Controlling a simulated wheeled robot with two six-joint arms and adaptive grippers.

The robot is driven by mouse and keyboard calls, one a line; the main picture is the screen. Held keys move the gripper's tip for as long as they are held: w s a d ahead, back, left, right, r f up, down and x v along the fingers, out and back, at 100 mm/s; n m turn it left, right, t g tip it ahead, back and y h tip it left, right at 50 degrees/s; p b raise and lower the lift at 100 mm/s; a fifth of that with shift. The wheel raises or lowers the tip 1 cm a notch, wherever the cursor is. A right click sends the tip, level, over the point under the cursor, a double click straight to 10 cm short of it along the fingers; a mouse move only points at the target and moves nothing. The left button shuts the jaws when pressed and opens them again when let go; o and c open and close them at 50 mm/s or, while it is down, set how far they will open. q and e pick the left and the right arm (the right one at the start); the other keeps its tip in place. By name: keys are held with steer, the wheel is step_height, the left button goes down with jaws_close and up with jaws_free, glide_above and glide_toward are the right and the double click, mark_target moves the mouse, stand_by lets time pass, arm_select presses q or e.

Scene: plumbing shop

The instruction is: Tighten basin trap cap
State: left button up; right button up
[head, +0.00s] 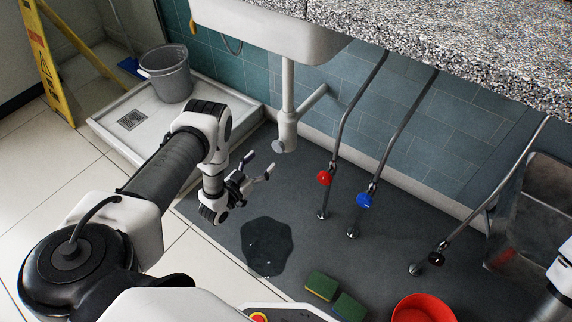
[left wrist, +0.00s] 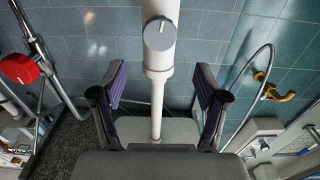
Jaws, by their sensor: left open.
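The basin trap (head: 287,128) is a white pipe and bottle under the sink (head: 290,35). Its cap (head: 278,146) is a grey round knob with a pale line, low on the trap's side. The cap also shows near the top middle of the left wrist view (left wrist: 160,34). My left gripper (head: 260,163) is open and empty, just below and left of the cap in the head view. In the left wrist view its fingers (left wrist: 160,82) stand either side of the white pipe, apart from the cap. My right gripper is out of view.
A red valve (head: 324,178) and a blue valve (head: 365,200) on metal hoses stand right of the trap. A dark puddle (head: 267,246), sponges (head: 322,285) and a red bowl (head: 423,309) lie on the floor. A grey bucket (head: 166,74) stands in the shower tray (head: 105,130).

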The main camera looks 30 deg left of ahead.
mark_target(277, 149)
arm_select(q)
steer(key=w+b, duration=0.1)
steer(key=w, duration=0.1)
steer(key=w+f+b, duration=0.1)
steer(key=w, duration=0.1)
steer(key=w+b, duration=0.1)
steer(key=w, duration=0.1)
steer(key=shift+w+d+f, duration=0.1)
steer(key=shift+d+f, duration=0.15)
steer(key=shift+w+r, duration=0.15)
steer(key=shift+w, duration=0.35)
steer(key=c, duration=1.2)
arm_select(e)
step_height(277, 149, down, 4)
